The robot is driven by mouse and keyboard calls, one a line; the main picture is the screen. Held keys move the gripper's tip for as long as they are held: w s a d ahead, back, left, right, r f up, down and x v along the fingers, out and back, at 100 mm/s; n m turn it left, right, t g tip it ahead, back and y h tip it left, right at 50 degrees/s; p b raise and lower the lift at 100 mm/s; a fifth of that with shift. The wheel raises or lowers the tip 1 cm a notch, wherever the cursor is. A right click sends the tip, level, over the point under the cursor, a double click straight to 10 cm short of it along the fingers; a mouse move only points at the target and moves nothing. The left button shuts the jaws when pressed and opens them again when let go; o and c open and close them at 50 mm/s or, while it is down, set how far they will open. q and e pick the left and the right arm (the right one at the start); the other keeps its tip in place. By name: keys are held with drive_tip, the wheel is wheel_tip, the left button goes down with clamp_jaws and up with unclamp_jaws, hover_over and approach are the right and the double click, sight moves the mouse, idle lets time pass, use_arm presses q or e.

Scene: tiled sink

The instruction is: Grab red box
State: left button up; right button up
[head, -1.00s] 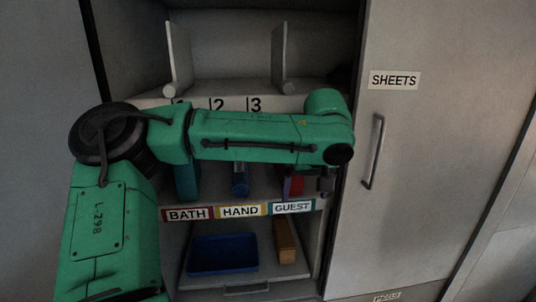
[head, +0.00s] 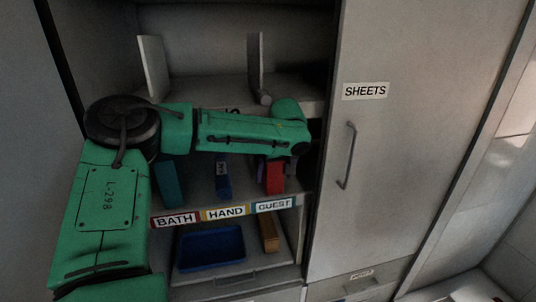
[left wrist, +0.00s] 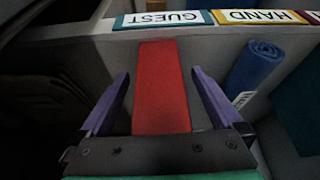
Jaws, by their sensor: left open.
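The red box (head: 274,178) stands on the shelf above the GUEST label in the head view, partly covered by my left arm. In the left wrist view the red box (left wrist: 160,95) lies between the two purple fingers of my left gripper (left wrist: 158,105). The fingers are spread, with a gap on each side of the box. In the head view my left gripper (head: 272,165) is at the box, mostly hidden behind my arm. My right gripper is in neither view.
A blue roll (head: 222,178) and a teal item (head: 168,184) stand left of the box on the same shelf. Below are a blue tray (head: 210,247) and an orange-brown block (head: 269,235). The closed SHEETS door (head: 375,190) is to the right, and a divider (head: 254,65) stands above.

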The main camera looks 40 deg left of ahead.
use_arm(q)
drive_tip(key=shift+w+f, duration=0.1)
drive_tip(key=shift+w, duration=0.05)
drive_tip(key=shift+a, duration=0.1)
drive_tip(key=c, duration=1.5)
clamp_jaws()
drive_tip(key=shift+r, duration=0.25)
